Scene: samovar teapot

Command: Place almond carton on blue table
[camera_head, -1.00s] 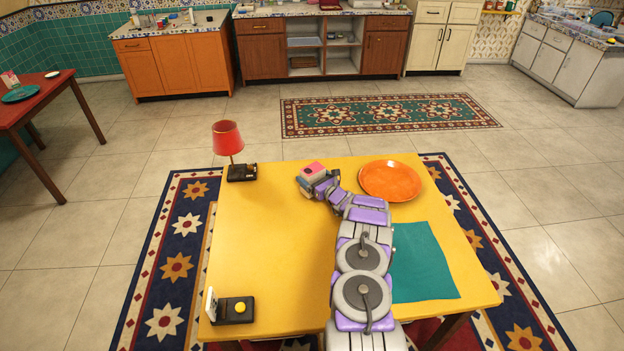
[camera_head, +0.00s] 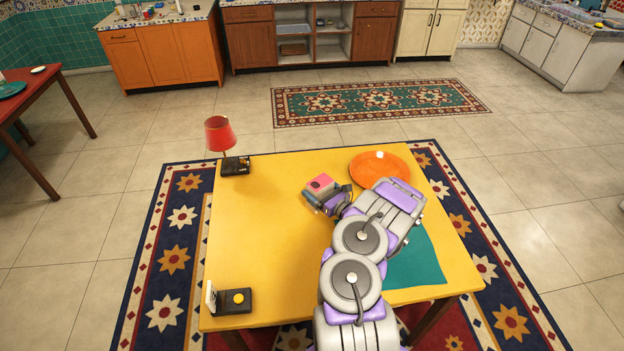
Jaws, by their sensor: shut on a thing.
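A small box with a pink top (camera_head: 320,182) is at the end of my arm, over the middle of the yellow table (camera_head: 255,245). It may be the almond carton, but no label can be read. My gripper (camera_head: 318,196) is shut on this box; the fingers are small and partly hidden by it. I cannot tell whether the box touches the tabletop. I see no blue table; the nearest table has a yellow top.
An orange plate (camera_head: 372,168) and a teal mat (camera_head: 418,265) lie on the right side. A red lamp (camera_head: 220,136) stands at the back left corner. A black device with a yellow button (camera_head: 236,300) sits front left. A red table (camera_head: 38,92) stands far left.

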